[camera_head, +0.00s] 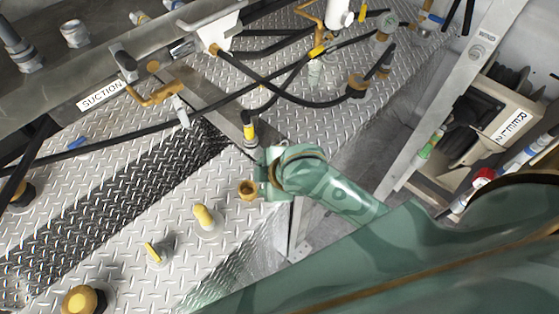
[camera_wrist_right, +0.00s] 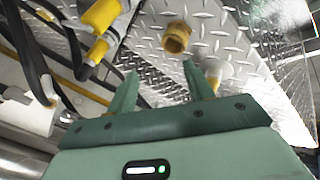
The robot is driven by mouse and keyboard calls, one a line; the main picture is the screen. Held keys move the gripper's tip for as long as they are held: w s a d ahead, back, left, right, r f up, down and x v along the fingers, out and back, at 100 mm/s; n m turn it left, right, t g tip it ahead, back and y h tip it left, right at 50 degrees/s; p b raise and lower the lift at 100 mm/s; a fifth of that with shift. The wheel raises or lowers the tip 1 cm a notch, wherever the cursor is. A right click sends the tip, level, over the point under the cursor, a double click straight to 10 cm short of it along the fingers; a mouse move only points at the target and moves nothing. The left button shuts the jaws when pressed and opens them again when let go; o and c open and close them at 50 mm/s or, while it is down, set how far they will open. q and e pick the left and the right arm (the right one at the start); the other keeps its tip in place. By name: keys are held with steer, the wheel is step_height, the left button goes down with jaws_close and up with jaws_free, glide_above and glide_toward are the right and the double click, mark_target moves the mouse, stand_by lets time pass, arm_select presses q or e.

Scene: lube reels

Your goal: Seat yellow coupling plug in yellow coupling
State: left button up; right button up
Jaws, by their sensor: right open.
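My right gripper (camera_head: 260,174) is open, with nothing between its fingers; its two spread fingers also show in the right wrist view (camera_wrist_right: 160,68). A brass-yellow hollow cylinder (camera_head: 247,188) is close to the fingertips in the head view. In the wrist view this cylinder (camera_wrist_right: 177,37) is beyond the fingertips, its open end showing. A yellow fitting (camera_head: 249,131) on a black hose is just above the gripper; yellow pieces (camera_wrist_right: 101,16) show at upper left in the wrist view. I cannot tell for certain which is the plug and which the coupling. My left gripper is out of view.
Yellow-topped fittings (camera_head: 205,217) and (camera_head: 154,252) stand on the diamond-plate deck (camera_head: 120,215), with a round yellow cap (camera_head: 82,300) nearer. Black hoses (camera_head: 290,95) cross the upper deck. A reel box (camera_head: 505,125) stands right.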

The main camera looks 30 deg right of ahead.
steer(key=w+a+r+n+g+y, duration=0.1)
steer(key=w+a+r+n+g, duration=0.25)
steer(key=n, duration=0.35)
steer(key=w+d+r+n+g+h, duration=0.35)
steer(key=d+r, duration=0.25)
steer(key=d, duration=0.6)
steer(key=shift+y, duration=0.25)
steer(key=f+b, duration=0.1)
steer(key=f, duration=0.2)
steer(key=f+b, duration=0.1)
steer(key=f, duration=0.3)
steer(key=f+b, duration=0.1)
steer(key=f, duration=0.2)
steer(key=shift+w+a+f, duration=0.2)
steer(key=shift+a+f, duration=0.1)
steer(key=f, duration=0.1)
steer(key=f+b, duration=0.1)
steer(key=f, duration=0.1)
steer(key=f+b, duration=0.1)
steer(key=f, duration=0.1)
steer(key=shift+w+f, duration=0.15)
steer(key=shift+w, duration=0.1)
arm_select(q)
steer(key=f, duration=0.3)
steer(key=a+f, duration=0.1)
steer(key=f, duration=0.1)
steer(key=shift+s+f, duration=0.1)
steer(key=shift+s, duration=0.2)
arm_select(e)
jaws_close()
